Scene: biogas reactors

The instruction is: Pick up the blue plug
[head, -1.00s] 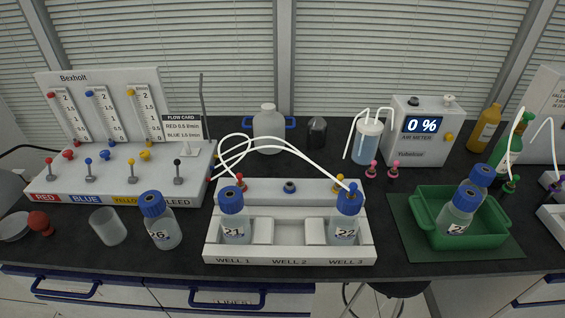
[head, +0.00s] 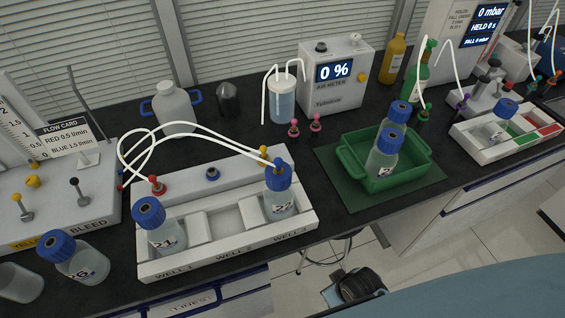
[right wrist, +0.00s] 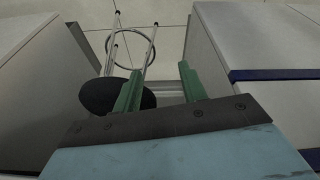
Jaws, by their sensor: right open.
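A small blue plug (head: 277,163) sits on the blue cap of bottle 22 (head: 279,196), where a white tube ends. Bottle 22 stands at the well 3 end of the white rack (head: 230,256). My left gripper is not in view.
Bottle 21 (head: 160,236) stands at the rack's left end. A green tray (head: 366,180) with two blue-capped bottles is to the right, and the air meter (head: 336,78) behind. The dark stool (right wrist: 112,97) and cabinet fronts lie near my right gripper.

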